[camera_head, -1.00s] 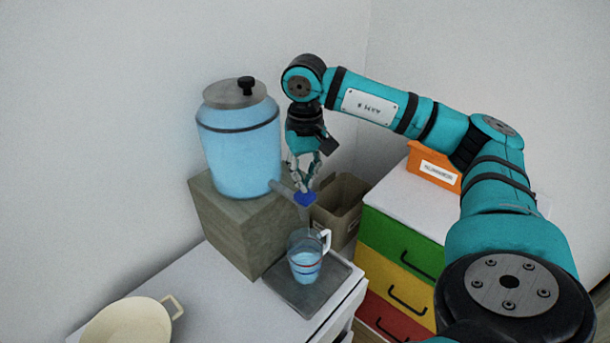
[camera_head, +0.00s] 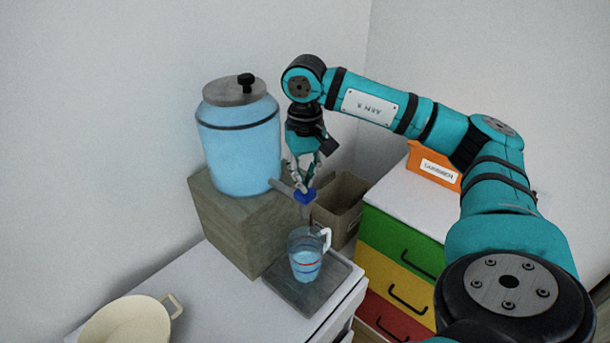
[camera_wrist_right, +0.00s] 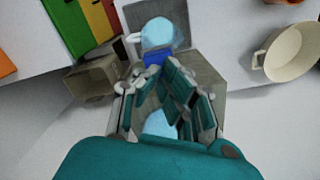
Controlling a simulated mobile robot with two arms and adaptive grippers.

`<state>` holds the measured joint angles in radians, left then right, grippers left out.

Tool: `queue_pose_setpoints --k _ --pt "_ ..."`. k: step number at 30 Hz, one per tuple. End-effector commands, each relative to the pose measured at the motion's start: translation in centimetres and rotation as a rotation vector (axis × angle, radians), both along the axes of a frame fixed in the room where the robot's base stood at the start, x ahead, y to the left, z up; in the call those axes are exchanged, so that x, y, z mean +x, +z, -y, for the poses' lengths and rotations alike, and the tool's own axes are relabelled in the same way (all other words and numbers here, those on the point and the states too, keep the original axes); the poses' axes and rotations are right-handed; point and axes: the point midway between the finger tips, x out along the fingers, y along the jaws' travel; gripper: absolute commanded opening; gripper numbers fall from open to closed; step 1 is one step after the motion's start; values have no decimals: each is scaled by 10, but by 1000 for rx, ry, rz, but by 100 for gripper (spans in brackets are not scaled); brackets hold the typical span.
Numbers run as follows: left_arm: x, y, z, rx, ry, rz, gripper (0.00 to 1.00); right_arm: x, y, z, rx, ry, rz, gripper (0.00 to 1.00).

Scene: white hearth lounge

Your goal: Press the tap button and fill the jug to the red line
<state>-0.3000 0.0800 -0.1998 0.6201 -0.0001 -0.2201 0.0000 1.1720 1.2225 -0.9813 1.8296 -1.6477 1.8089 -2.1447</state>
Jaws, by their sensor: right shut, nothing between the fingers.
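The drink dispenser (camera_head: 240,150), a clear tank of blue water with a grey lid, stands on a wooden block (camera_head: 235,225). Its tap carries a blue button (camera_head: 305,197). My right gripper (camera_head: 304,186) is shut and empty, its fingertips on or just above the button; contact is not certain. The wrist view also shows the shut fingers (camera_wrist_right: 165,68) at the blue button (camera_wrist_right: 158,60). The clear jug (camera_head: 305,262) stands upright below the tap, handle to the right. It holds blue water, and a red line crosses its side; the exact water level is hard to read.
The jug stands on a dark grey tray (camera_head: 285,292) on the white counter (camera_head: 225,300). A cream pot (camera_head: 125,325) is at front left. A brown open bin (camera_head: 340,208) stands behind, beside coloured drawers (camera_head: 390,240) with an orange box (camera_head: 433,167) on top.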

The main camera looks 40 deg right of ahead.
Motion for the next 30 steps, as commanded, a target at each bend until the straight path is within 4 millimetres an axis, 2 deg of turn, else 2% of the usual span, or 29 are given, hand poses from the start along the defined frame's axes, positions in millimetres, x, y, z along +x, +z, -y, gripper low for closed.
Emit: queue_pose_setpoints --k 20,30 --pt "0 -19 0 0 0 0 40 0 -22 0 0 1 -1 0" --pt "0 -17 0 0 0 0 40 0 -21 0 0 1 -1 0"
